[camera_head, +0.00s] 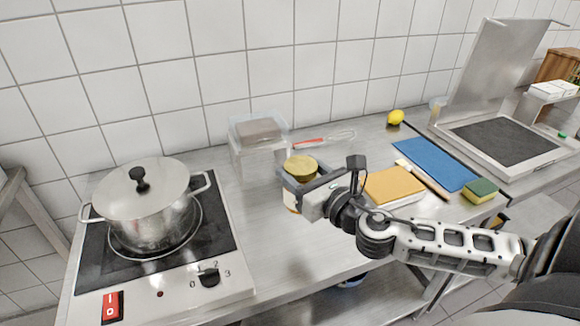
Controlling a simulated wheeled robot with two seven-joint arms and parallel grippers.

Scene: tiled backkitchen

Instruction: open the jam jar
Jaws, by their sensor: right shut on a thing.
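The jam jar (291,199) stands on the steel counter, right of the hob. Its gold lid (301,166) sits on top and shows clear of the fingers. My right gripper (300,182) comes in from the right and is shut on the jar just below the lid. The gripper and its wrist hide much of the jar's right side. My left gripper is not in view.
A lidded pot (150,213) stands on the hob at left. A clear container (257,142) is behind the jar. A yellow-orange box (393,186), a blue board (428,163), a sponge (480,191) and a lemon (395,117) lie to the right. Bare counter shows left of the jar.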

